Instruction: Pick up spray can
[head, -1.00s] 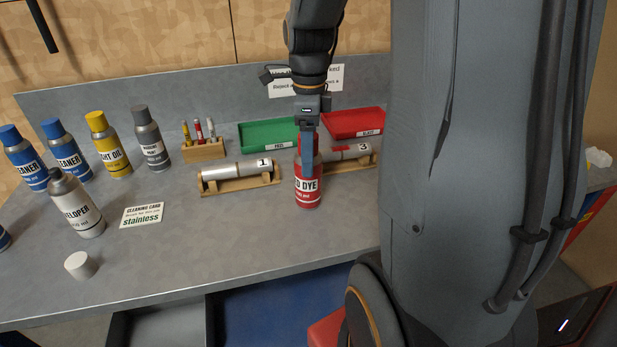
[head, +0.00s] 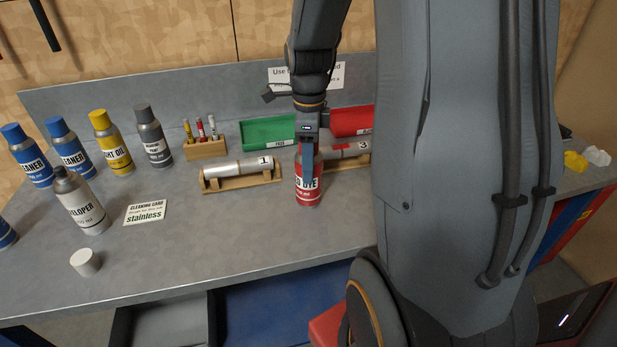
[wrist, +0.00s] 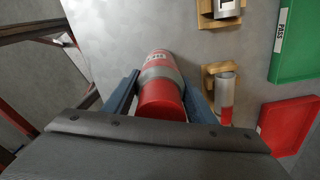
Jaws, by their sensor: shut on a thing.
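A red spray can (head: 307,190) with a white label ending in "DYE" stands upright on the grey bench, in front of the cylinder marked 3. My gripper (head: 306,160) comes down on it from above and is shut on it, with a finger hiding part of the label. In the wrist view the red can (wrist: 162,97) with its grey band lies between the two blue-grey fingers of my gripper (wrist: 163,88). Whether its base touches the bench is hard to tell.
Metal cylinders (head: 240,168) rest in wooden cradles beside and behind the can. A green tray (head: 268,132) and a red tray (head: 350,121) stand behind. Several other cans, including a white developer can (head: 83,203), stand left. A white cap (head: 86,262) lies near the front edge.

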